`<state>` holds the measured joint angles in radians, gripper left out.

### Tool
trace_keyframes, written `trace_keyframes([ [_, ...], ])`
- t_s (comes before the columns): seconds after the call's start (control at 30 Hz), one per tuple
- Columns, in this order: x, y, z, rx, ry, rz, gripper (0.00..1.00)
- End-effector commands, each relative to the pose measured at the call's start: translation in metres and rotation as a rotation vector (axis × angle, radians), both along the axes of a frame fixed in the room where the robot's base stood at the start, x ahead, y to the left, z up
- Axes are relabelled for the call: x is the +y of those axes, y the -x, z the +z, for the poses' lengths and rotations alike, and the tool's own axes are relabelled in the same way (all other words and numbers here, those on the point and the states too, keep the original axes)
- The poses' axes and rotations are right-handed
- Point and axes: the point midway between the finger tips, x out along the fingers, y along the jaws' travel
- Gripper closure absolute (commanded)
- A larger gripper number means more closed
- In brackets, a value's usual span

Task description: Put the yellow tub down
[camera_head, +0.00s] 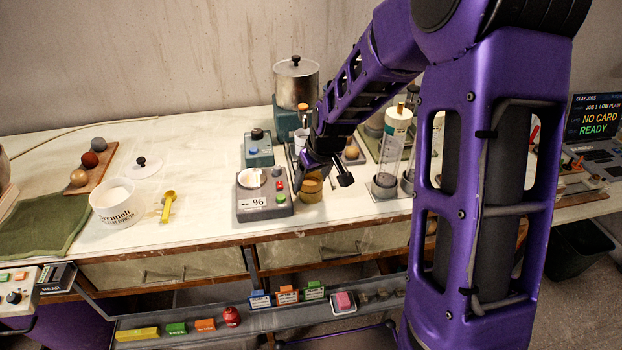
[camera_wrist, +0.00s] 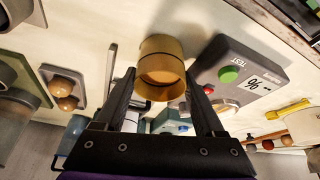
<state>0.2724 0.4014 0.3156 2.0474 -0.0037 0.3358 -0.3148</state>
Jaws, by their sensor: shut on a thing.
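The yellow tub (camera_head: 311,190) is a small ochre-yellow cylinder at the worktop's front, just right of the grey tester box with a % display (camera_head: 263,203). In the wrist view the tub (camera_wrist: 162,60) sits between the two dark fingers of my gripper (camera_wrist: 160,78), with the tester (camera_wrist: 236,72) close to its right. My gripper (camera_head: 322,176) is shut on the tub and partly covers it in the head view. The tub looks upright and at or very near the worktop; I cannot tell if its base touches.
A teal box (camera_head: 258,150) stands behind the tester. A clear cylinder (camera_head: 388,165) stands to the right. A white bowl (camera_head: 117,205) and a yellow scoop (camera_head: 168,206) lie to the left, with bare worktop between scoop and tester. A shelf (camera_head: 190,328) runs below the front edge.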

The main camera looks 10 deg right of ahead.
Motion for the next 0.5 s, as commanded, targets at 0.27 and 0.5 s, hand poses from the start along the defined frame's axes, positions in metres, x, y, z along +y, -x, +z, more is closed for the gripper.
trace_keyframes([
  [0.27, -0.0002, -0.0004, -0.002, -0.001, 0.001, 0.0, 0.94],
  [0.5, -0.0003, -0.0001, -0.0021, 0.0, 0.0, 0.0, 0.16],
])
